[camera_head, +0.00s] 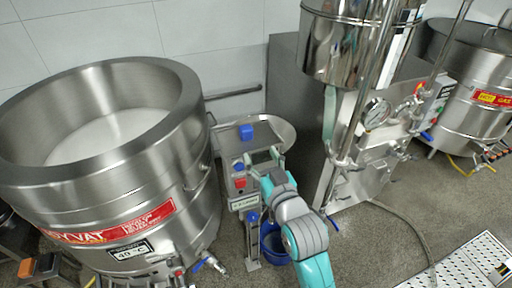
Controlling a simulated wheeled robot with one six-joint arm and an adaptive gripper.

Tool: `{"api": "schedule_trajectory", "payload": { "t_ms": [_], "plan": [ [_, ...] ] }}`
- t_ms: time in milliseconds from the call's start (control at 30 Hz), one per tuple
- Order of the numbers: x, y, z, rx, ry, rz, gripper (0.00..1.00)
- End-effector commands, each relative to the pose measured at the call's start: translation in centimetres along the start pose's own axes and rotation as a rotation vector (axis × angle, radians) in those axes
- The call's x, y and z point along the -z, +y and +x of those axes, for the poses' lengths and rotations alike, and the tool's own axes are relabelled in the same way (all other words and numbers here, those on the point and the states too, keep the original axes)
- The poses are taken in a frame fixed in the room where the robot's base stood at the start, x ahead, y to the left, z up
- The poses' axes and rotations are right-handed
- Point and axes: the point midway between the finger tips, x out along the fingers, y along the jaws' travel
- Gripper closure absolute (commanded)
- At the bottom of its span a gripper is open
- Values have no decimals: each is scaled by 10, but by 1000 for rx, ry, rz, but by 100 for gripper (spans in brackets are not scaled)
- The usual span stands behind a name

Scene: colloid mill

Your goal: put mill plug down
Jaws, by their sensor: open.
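The colloid mill (240,205) is a narrow grey column between the big vat and the steel machine, with a wide shallow steel bowl (283,135) on top. A small blue block (246,132), which looks like the mill plug, sits at the bowl, apart from my gripper. My gripper (266,160) is open at the bowl's near right side, to the right of and below the block. I see nothing between its fingers, though they are small and partly hidden by my wrist.
A large steel vat (185,150) of white liquid stands at left. A blue bucket (270,246) is on the floor below the mill, partly behind my arm. A steel machine with gauges (376,114) stands at right, with a hose (412,226) on the floor.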

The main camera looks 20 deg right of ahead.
Motion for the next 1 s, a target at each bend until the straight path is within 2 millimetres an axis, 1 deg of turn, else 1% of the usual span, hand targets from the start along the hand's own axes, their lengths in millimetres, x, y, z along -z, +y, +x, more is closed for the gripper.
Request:
{"api": "schedule_trajectory", "payload": {
  "t_ms": [133,433,500,567,667,767,800,867,900,967,1000],
  "plan": [
    [0,0,-9,0,0,0,36],
    [-1,0,-11,0,-1,0,36],
    [-6,0,-15,0,-5,0,36],
    [-14,0,-21,0,-13,0,36],
    [-37,0,-41,-1,-31,1,36],
    [-64,-1,-69,-2,-53,1,36],
    [-74,-1,-81,-2,-62,2,36],
    [-89,-1,-99,-2,-74,2,36],
    [-97,-1,-111,-2,-81,2,36],
    [-109,-1,-130,-3,-94,2,36],
    [-117,-2,-143,-3,-101,2,36]
  ]
}}
